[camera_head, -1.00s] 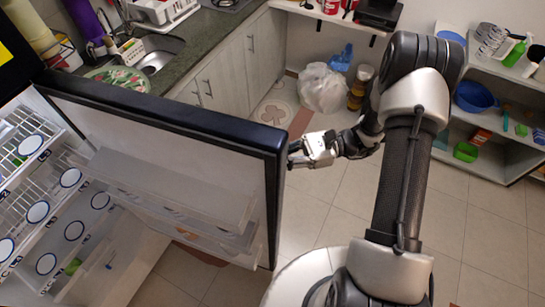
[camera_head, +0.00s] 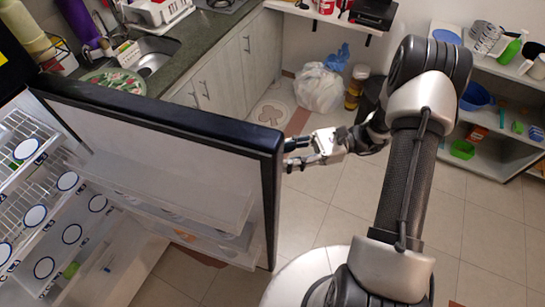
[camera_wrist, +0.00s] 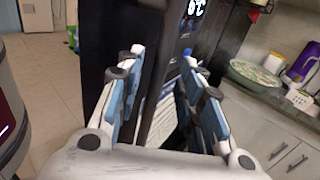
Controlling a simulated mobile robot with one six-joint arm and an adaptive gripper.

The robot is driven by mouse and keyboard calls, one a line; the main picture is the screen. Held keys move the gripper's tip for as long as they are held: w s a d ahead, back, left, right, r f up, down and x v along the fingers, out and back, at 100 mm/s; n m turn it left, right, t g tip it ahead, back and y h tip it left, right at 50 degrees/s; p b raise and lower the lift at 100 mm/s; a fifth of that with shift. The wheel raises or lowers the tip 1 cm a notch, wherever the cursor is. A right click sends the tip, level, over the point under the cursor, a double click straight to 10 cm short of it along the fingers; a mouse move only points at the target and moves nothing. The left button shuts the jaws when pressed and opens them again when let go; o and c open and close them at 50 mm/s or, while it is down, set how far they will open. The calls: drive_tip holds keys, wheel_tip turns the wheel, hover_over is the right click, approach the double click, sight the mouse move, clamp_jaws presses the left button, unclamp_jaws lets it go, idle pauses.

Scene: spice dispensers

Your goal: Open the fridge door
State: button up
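The fridge door (camera_head: 160,122) stands wide open in the head view, its dark top edge running from upper left to the middle. Its white inner side with clear bins faces the shelves. My gripper (camera_head: 288,154) is at the door's free edge, on its right. In the wrist view my gripper (camera_wrist: 158,68) is open, its two blue-padded fingers spread apart. The dark door (camera_wrist: 108,40) shows ahead of and between the fingers; I cannot tell whether they touch it.
Fridge shelves (camera_head: 40,215) with round-labelled items are exposed at left. A counter with sink (camera_head: 152,58) and cabinets lies behind the door. A white bag (camera_head: 320,90) sits on the floor. Open shelving (camera_head: 490,150) stands at right. Tiled floor is clear between.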

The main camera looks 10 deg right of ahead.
drive_tip(key=d, duration=0.8)
drive_tip(key=shift+w+d, duration=0.2)
drive_tip(key=shift+w, duration=0.25)
drive_tip(key=shift+d, duration=0.1)
